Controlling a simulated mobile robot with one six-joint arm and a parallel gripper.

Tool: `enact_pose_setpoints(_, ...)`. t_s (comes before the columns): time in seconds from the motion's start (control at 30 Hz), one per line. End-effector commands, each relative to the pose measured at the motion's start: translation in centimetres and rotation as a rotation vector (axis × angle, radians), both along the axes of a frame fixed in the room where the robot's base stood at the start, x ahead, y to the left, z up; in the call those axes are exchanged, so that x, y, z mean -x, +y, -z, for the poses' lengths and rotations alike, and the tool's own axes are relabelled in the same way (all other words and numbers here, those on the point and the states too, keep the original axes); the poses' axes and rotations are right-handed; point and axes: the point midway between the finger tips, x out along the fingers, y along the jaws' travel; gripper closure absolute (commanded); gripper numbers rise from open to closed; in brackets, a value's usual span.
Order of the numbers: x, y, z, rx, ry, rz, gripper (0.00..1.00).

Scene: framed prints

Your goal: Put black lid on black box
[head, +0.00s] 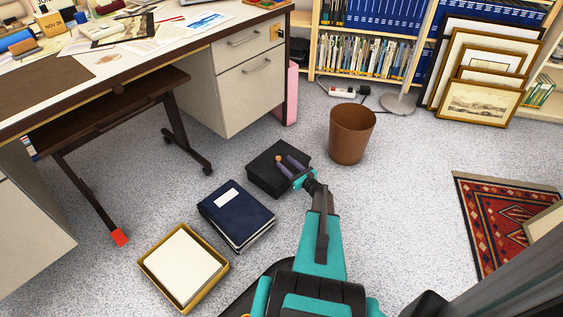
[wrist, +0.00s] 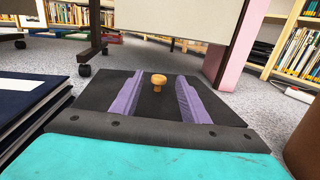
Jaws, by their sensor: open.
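The black lid (head: 262,163) is a flat dark square with a round wooden knob (wrist: 158,79). It appears to lie on top of the black box (head: 263,184) on the carpet, lined up with it as far as I can see. The seam between them is too dark to make out. My gripper (head: 285,159) is open above the lid, its purple fingers apart on either side of the knob. In the wrist view, the knob stands between the two fingers with a gap on each side, and the lid (wrist: 155,110) fills the floor of the view.
A dark blue binder (head: 236,213) lies just left of the box, with a yellow tray of paper (head: 150,268) beyond it. A brown bin (head: 352,134) stands to the right. The desk drawers (head: 245,75) are behind. Open carpet lies right of my arm.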

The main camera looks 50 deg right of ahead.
Motion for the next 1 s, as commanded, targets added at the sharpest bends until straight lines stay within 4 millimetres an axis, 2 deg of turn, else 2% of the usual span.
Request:
enact_pose_setpoints(0.3,5.3,0.7,-0.2,0.000,0.001,0.001,0.59)
enact_pose_setpoints(0.5,7.5,0.9,-0.2,0.000,0.000,0.001,0.59)
enact_pose_setpoints(0.7,8.4,1.1,0.0,0.001,0.001,0.000,0.59)
enact_pose_setpoints(1.0,8.4,1.1,0.0,0.001,0.000,0.000,0.59)
